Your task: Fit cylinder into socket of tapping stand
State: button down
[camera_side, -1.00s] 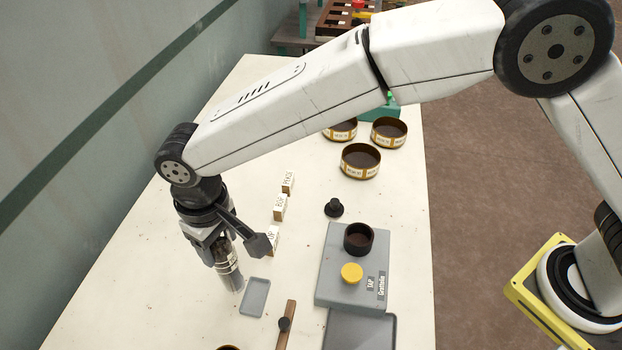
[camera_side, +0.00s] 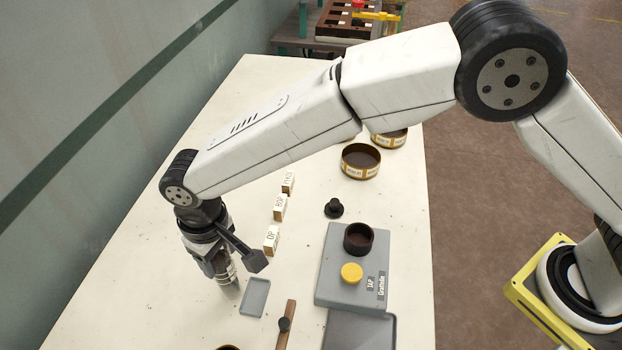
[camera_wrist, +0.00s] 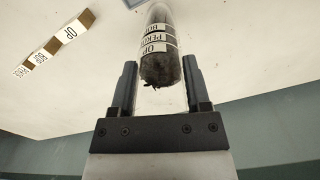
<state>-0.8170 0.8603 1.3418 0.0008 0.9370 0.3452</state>
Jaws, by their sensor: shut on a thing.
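My gripper (camera_side: 226,270) is at the left side of the table, pointing down and shut on the cylinder (camera_side: 231,287). The cylinder is clear with white printed bands and dark contents at one end. In the wrist view it (camera_wrist: 160,40) lies between the two fingers (camera_wrist: 160,85). In the side view the gripper hides much of it; I cannot tell whether its lower end touches the table. The tapping stand (camera_side: 333,262) is a grey block to the right, with a dark round socket (camera_side: 359,238) that looks empty, and a yellow button (camera_side: 351,273).
A small grey tray (camera_side: 255,297) lies just right of the cylinder. Lettered blocks (camera_side: 271,241) stand in a row behind it. A black knob (camera_side: 334,208), brown-rimmed bowls (camera_side: 361,161) and a wooden strip with a knob (camera_side: 287,328) are also on the table.

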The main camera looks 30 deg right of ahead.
jog(key=shift+f, duration=0.1)
dwell(0.3)
jog(key=shift+c, duration=0.3)
grip_release()
notch_tip(320, 180, up, 12)
dwell(0.5)
dwell(0.5)
